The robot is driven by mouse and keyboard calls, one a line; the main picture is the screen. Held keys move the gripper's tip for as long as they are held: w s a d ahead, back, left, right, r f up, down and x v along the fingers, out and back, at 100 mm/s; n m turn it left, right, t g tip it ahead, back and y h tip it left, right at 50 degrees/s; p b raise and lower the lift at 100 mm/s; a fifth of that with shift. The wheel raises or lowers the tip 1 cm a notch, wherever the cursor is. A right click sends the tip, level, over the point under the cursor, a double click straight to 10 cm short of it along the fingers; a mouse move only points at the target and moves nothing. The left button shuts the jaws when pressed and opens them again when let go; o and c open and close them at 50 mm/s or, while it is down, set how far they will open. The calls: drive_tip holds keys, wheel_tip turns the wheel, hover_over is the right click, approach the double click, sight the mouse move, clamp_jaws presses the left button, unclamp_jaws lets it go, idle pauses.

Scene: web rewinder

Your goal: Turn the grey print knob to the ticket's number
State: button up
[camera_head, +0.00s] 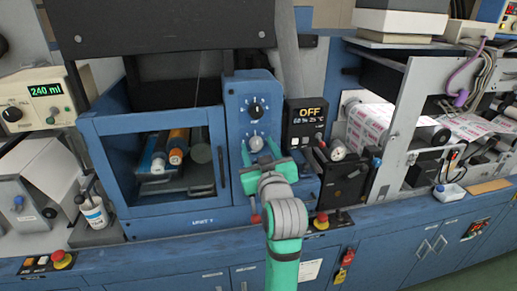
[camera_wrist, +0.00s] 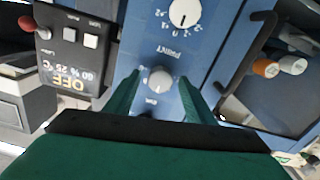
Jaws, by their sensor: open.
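The grey print knob (camera_head: 256,143) is on the blue control panel (camera_head: 236,112), below a black knob (camera_head: 255,108). In the wrist view, the grey knob (camera_wrist: 160,78) appears upside down, with an inverted PRINT label beside it. My green gripper (camera_head: 262,158) is open in front of it. In the wrist view, the fingers of my gripper (camera_wrist: 159,88) stand either side of the knob with visible gaps. Its pointer setting is too small to read. A white paper (camera_head: 309,270) hangs on the lower cabinet; its writing is unreadable and I cannot tell whether it is the ticket.
A white dial (camera_wrist: 183,13) with a black pointer is beyond the PRINT label in the wrist view. A display box (camera_head: 305,123) reading OFF stands right of the panel. A blue-framed opening with rollers (camera_head: 176,147) is left. A red button (camera_head: 322,217) is below right.

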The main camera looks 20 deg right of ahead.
drive_tip(key=shift+a, duration=0.1)
drive_tip(key=c, duration=1.1)
drive_tip(key=shift+o, duration=0.2)
drive_tip(key=shift+m, duration=0.3)
drive_tip(key=m, duration=0.3)
drive_tip(key=shift+f+m, duration=0.1)
drive_tip(key=shift+m, duration=1.9)
drive_tip(key=o, duration=1.1)
drive_tip(key=shift+c, duration=0.2)
